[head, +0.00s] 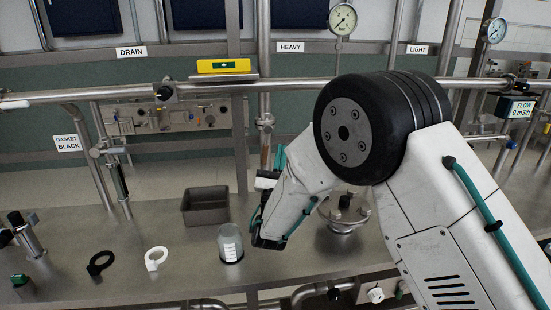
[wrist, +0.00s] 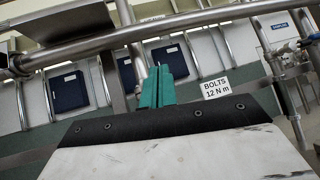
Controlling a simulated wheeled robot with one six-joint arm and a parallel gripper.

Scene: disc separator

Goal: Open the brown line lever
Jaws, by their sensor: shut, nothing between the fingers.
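I cannot make out a lever that is clearly brown or marked as the brown line. A valve with a black handle (head: 121,181) stands on the left pipe in the head view. Small fittings (wrist: 285,52) show on a pipe at the right of the wrist view, too small to tell. My gripper (wrist: 157,85) has teal fingers, closed together and empty. They point towards the back wall and a large steel pipe (wrist: 175,30). In the head view my own arm mostly hides the gripper, above the right-middle part of the bench.
The steel bench (head: 120,250) holds a grey tray (head: 205,206), a clear jar (head: 230,243), a white ring (head: 156,258) and a black ring (head: 100,263). A yellow level (head: 223,66) rests above the long horizontal pipe (head: 60,97). Signs read DRAIN, HEAVY and LIGHT.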

